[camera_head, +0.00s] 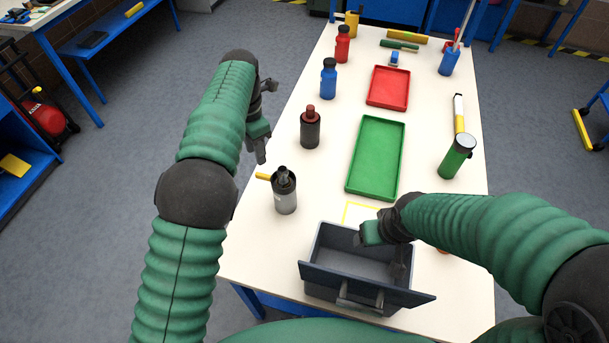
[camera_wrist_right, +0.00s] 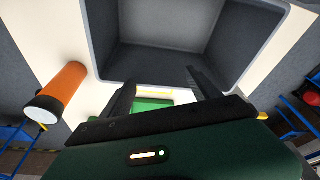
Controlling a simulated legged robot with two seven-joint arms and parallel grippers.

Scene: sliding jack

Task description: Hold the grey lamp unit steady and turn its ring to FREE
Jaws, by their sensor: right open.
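The grey lamp unit (camera_head: 285,197) stands upright near the table's left edge, with a dark ring (camera_head: 283,181) around its top and a dark knob. Any marking on the ring is too small to read. My left gripper (camera_head: 262,152) is above and left of the unit, apart from it, pointing down; its jaw gap cannot be made out. My right gripper (camera_wrist_right: 163,92) is open and empty over the dark grey bin. In the head view my right gripper (camera_head: 385,246) is partly hidden by its own wrist.
A yellow piece (camera_head: 263,176) sticks out left of the unit. A black bottle with a red top (camera_head: 310,130) stands behind it. The dark grey bin (camera_head: 350,290) is at the front. A green tray (camera_head: 376,157) lies mid-table; a green cylinder (camera_head: 456,157) and orange cylinder (camera_wrist_right: 62,90) are right.

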